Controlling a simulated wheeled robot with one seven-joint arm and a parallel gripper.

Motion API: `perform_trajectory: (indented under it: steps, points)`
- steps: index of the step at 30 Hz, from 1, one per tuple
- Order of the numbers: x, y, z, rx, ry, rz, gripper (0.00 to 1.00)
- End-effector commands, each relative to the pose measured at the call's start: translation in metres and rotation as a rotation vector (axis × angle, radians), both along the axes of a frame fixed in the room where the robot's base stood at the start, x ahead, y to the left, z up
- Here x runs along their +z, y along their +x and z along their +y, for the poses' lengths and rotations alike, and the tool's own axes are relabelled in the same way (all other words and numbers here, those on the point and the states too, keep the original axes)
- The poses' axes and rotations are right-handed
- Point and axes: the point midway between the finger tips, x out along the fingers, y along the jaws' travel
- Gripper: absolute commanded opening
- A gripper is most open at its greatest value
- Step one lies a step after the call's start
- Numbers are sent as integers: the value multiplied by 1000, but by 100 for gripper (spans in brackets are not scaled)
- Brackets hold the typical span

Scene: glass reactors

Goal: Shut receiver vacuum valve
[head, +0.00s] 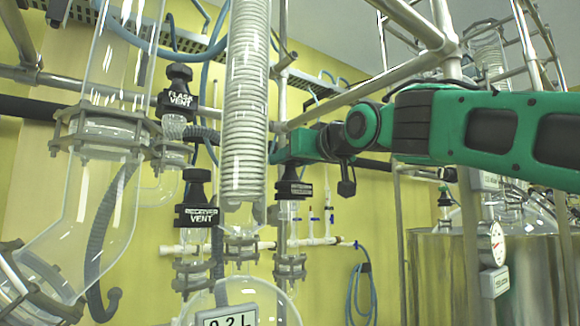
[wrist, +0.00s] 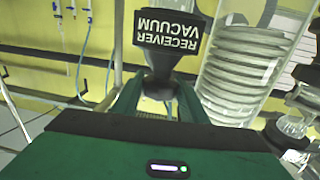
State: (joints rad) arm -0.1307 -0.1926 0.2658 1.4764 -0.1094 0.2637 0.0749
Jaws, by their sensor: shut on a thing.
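The receiver vacuum valve (wrist: 168,38) has a black knob and a label that reads RECEIVER VACUUM upside down in the wrist view. In the head view my green arm reaches in from the right. My gripper (head: 284,156) is there at the top of the black valve (head: 293,188), which stands upright right of the coil. The exact finger contact is hidden in the head view.
The receiver vent valve (head: 197,203) and flask vent valve (head: 177,95) stand to the left. The glass coil column (head: 247,100) is close beside my gripper. Metal rails cross nearby, and a steel vessel (head: 490,275) stands at the right. A blue hose (head: 361,290) hangs on the wall.

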Motion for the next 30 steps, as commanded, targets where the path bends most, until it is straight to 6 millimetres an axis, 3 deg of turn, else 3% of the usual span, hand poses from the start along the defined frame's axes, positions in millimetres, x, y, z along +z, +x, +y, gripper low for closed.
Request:
perform_trajectory:
  steps: [30]
  points:
    - [3, 0, 4, -444, 7, -6, 19]
